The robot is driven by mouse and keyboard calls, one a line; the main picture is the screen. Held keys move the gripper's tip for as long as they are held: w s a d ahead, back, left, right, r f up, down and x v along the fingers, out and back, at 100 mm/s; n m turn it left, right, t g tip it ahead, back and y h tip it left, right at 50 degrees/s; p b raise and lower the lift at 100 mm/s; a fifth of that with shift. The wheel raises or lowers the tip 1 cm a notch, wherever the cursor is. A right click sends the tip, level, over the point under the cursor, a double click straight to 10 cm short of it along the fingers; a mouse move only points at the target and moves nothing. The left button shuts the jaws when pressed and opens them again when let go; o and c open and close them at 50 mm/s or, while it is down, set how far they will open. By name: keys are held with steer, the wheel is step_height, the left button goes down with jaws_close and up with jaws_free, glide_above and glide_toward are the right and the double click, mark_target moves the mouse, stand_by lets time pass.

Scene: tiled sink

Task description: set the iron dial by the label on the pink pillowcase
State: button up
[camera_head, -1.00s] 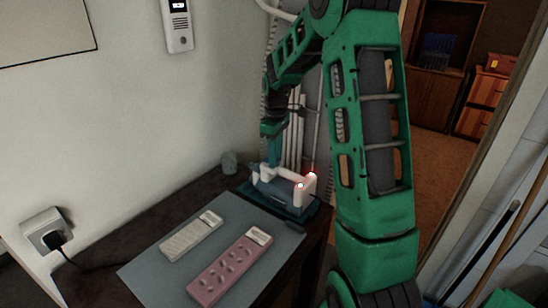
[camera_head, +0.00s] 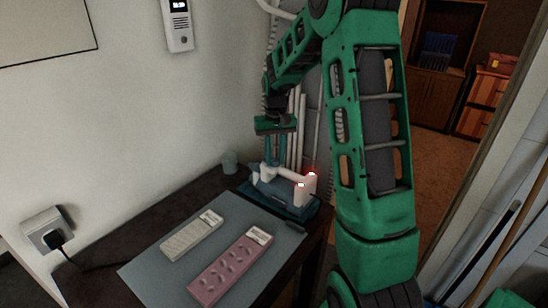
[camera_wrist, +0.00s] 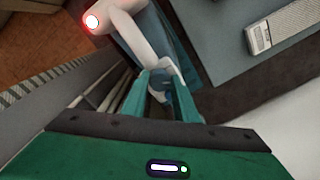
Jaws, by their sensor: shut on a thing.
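The iron (camera_head: 306,191), white and teal, stands on the dark table's far right part. Its white handle (camera_wrist: 143,40) runs across the wrist view. My gripper (camera_head: 275,162) points down at the handle's left end. In the wrist view its teal fingers (camera_wrist: 162,85) are shut on a small blue-grey dial (camera_wrist: 159,79). The fingers partly hide the dial, and its marks cannot be read. The pink pillowcase (camera_head: 222,276) lies folded on the grey mat, with a pale label (camera_head: 260,236) at its upper right end. The label's print is too small to read.
A pale folded cloth (camera_head: 188,240) with its own label lies left of the pink one on the grey mat (camera_head: 140,271). A small cup (camera_head: 230,162) stands near the wall. A plug and cord (camera_head: 56,238) are at the left. A red lamp (camera_head: 311,173) glows on the iron.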

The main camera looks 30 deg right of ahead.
mark_target(274, 160)
steer(key=shift+m, duration=1.1)
steer(key=o, duration=1.1)
steer(key=shift+c, duration=0.2)
step_height(274, 160, up, 11)
steer(key=shift+w+f, duration=0.1)
steer(key=shift+f, duration=0.05)
